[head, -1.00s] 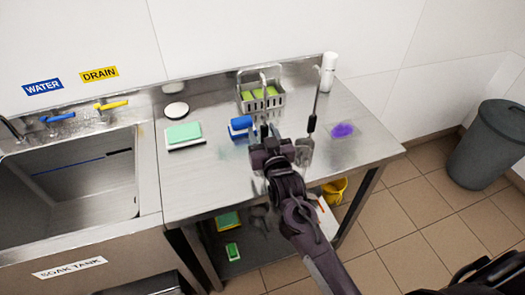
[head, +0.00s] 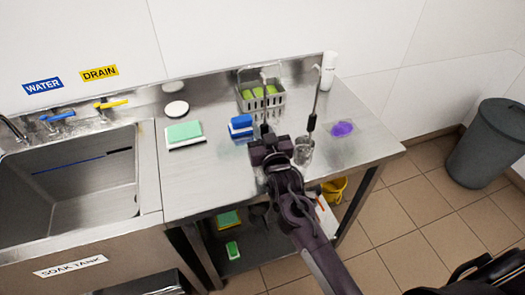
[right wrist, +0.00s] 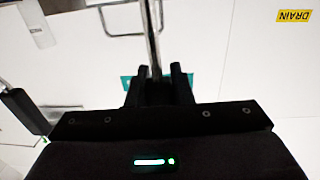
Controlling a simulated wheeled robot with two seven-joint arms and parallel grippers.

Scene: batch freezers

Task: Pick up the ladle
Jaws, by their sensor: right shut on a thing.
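The ladle shows as a thin upright metal rod with a hooked top (head: 263,78), in front of the wire caddy in the head view. My right gripper (head: 265,141) is around its lower part and shut on it. In the right wrist view the ladle's metal shaft (right wrist: 152,38) runs up from between the black fingers of my right gripper (right wrist: 158,82). The ladle's bowl is hidden, so I cannot tell whether it touches anything. My left gripper is out of view.
A second hooked rod with a black grip (head: 312,122) stands by a clear jar (head: 303,155) close to the right of my gripper. Blue sponges (head: 240,127), a grey caddy (head: 270,104), a purple pad (head: 342,128) and a white bottle (head: 328,70) are on the steel table. A sink lies left.

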